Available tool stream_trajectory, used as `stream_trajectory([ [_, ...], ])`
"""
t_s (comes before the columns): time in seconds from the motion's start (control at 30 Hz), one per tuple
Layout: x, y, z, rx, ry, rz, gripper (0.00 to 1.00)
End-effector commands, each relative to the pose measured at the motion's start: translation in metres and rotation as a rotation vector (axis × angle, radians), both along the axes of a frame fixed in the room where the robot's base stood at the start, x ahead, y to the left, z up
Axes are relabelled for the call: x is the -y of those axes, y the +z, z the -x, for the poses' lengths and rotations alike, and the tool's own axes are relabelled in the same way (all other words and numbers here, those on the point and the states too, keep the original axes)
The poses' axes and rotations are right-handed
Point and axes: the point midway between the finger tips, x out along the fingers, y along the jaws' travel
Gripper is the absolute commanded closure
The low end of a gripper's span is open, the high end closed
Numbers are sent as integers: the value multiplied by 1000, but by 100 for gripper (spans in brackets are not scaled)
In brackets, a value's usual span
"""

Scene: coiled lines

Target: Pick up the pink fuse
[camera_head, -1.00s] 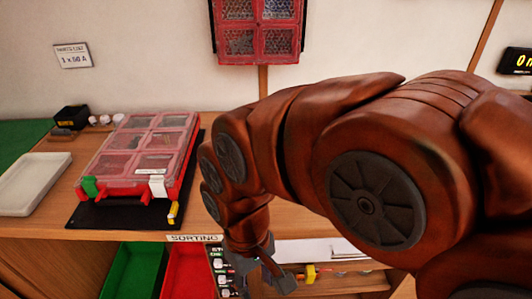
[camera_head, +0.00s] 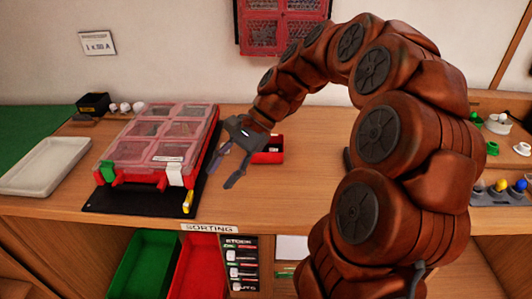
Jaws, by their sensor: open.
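I cannot make out a pink fuse in this view. A red case (camera_head: 150,176) with a clear, windowed lid lies on a black mat (camera_head: 125,203), and its contents are too blurred to tell. It has a green latch (camera_head: 107,171) and a white latch (camera_head: 174,174) on its front. A small yellow piece (camera_head: 187,202) is at the mat's front right. My gripper (camera_head: 223,170) is open, with its fingers pointing down, just right of the case. Nothing shows between its fingers.
A small red bin (camera_head: 270,157) stands just behind and right of my gripper. A pale tray (camera_head: 45,167) and a black box (camera_head: 93,103) are at the left. Green (camera_head: 145,265) and red (camera_head: 198,270) bins sit below the bench. Small coloured parts (camera_head: 500,188) lie at the right.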

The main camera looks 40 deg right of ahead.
Motion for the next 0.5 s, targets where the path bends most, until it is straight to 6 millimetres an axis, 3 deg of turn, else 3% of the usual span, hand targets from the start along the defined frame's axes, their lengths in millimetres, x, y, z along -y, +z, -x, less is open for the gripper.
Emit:
stream_trajectory([
  [0.2, 69, 2, -44, -77, -274, -165, 57],
  [0.5, 186, -4, -71, -176, -633, -391, 57],
])
